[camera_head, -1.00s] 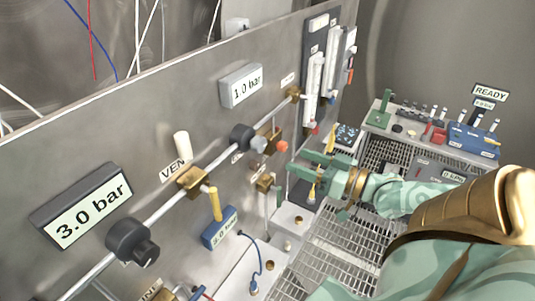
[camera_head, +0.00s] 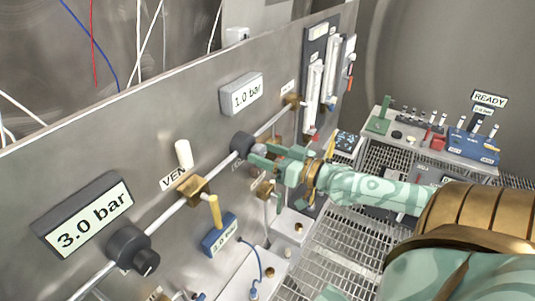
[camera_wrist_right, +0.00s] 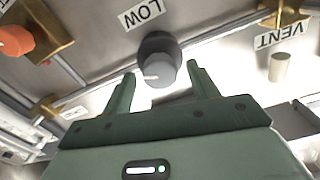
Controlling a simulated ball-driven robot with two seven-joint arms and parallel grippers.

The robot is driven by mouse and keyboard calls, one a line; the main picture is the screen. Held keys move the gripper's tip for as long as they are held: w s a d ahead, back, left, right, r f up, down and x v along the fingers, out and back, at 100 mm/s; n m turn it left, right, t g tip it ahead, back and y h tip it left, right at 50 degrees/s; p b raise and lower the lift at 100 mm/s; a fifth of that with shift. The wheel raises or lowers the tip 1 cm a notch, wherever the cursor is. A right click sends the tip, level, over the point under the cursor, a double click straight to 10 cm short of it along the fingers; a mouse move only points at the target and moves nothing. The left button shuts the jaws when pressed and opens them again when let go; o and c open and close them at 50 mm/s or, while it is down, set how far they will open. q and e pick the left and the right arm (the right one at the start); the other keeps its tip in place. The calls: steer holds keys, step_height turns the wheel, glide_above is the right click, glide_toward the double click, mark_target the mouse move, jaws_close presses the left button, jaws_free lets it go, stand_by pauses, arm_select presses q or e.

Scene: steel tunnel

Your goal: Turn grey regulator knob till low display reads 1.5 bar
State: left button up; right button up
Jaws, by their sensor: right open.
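The low regulator (camera_head: 242,145) is a dark round body on the pipe, and the LOW label shows beside it in the right wrist view. Its grey knob (camera_wrist_right: 163,70) lies between the fingertips of my right gripper (camera_wrist_right: 160,84). The fingers are open on either side of the knob, with gaps visible. In the head view my right gripper (camera_head: 265,157) reaches the regulator from the right and largely hides the knob. The low display (camera_head: 242,95) above reads 1.0 bar. My left gripper is out of view.
A larger display (camera_head: 85,215) reads 3.0 bar, above another black knob (camera_head: 133,250) at lower left. An orange knob (camera_wrist_right: 15,40) is close by.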

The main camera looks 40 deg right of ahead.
steer(key=c, duration=1)
steer(key=m+p, duration=0.3)
steer(key=m, duration=0.1)
steer(key=shift+r+m, duration=0.15)
steer(key=shift+m, duration=0.15)
steer(key=m+p, duration=0.1)
steer(key=m, duration=0.2)
steer(key=shift+m+p, duration=0.55)
steer(key=shift+m, duration=0.55)
steer(key=o, duration=1)
steer(key=shift+f, duration=0.2)
